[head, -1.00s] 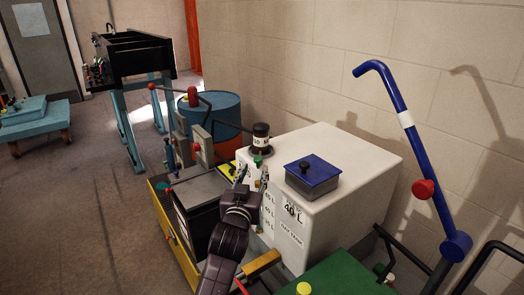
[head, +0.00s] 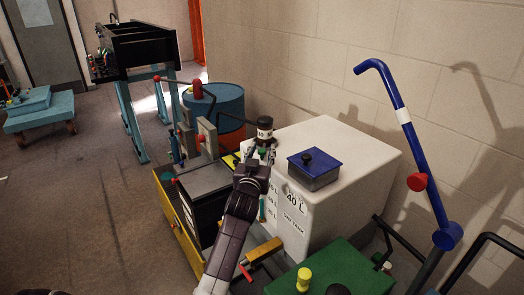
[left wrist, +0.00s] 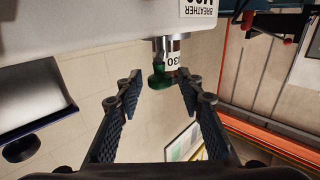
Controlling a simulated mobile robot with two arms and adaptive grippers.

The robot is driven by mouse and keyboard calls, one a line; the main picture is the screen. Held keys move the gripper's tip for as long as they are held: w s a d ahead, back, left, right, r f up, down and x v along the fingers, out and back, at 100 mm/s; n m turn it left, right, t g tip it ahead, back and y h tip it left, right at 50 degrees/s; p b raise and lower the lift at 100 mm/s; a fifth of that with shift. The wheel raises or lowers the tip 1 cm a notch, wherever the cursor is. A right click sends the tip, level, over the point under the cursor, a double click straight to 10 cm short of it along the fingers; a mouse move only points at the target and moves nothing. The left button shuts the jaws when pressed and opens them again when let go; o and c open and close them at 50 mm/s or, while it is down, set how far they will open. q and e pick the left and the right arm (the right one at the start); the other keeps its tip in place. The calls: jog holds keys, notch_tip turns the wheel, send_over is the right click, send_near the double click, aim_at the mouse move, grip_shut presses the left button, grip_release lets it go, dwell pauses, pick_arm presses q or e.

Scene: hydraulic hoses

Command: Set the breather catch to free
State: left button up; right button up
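The dark breather (head: 265,128) stands on the top edge of the white tank (head: 350,150). A small green knob (head: 262,153) shows just below it, between my left gripper's fingers. In the left wrist view, the green knob (left wrist: 160,79) sits by a short metal stem and a white tag reading 30, below an upside-down BREATHER label (left wrist: 199,9). I take this knob to be the catch; its setting is not clear. My left gripper (head: 260,154) is open; in the left wrist view its fingertips (left wrist: 159,92) stand either side of the knob, apart from it. My right gripper is out of view.
A blue lidded box (head: 314,168) sits on the tank's top, right of my left gripper. A long blue lever (head: 410,135) rises at the right.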

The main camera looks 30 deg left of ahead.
pick_arm(q)
jog(key=shift+w, duration=0.1)
jog(key=c, duration=0.4)
grip_shut()
jog(key=shift+a, duration=0.1)
jog(key=shift+a+m+t+h+p, duration=0.2)
jog(key=shift+m+h+p, duration=0.25)
jog(key=shift+h, duration=0.15)
jog(key=shift+a+m+t+h+p, duration=0.2)
jog(key=shift+m+h+p, duration=0.2)
jog(key=shift+h, duration=0.2)
jog(key=shift+w+a+m+g+h+b, duration=0.1)
jog(key=shift+a+m+g+h+b, duration=0.5)
jog(key=shift+m+h+b, duration=1.4)
jog(key=shift+s+a+m+g+h+b, duration=0.1)
jog(key=shift+a+m+g+h+b, duration=0.45)
jog(key=shift+m+h, duration=1.65)
jog(key=shift+w+a+m+g+h+b, duration=0.1)
jog(key=shift+a+m+g+h+b, duration=0.55)
jog(key=shift+h, duration=2.75)
jog(key=shift+a+r+m+b, duration=0.15)
jog(key=shift+m+b, duration=0.15)
jog(key=shift+b, duration=0.25)
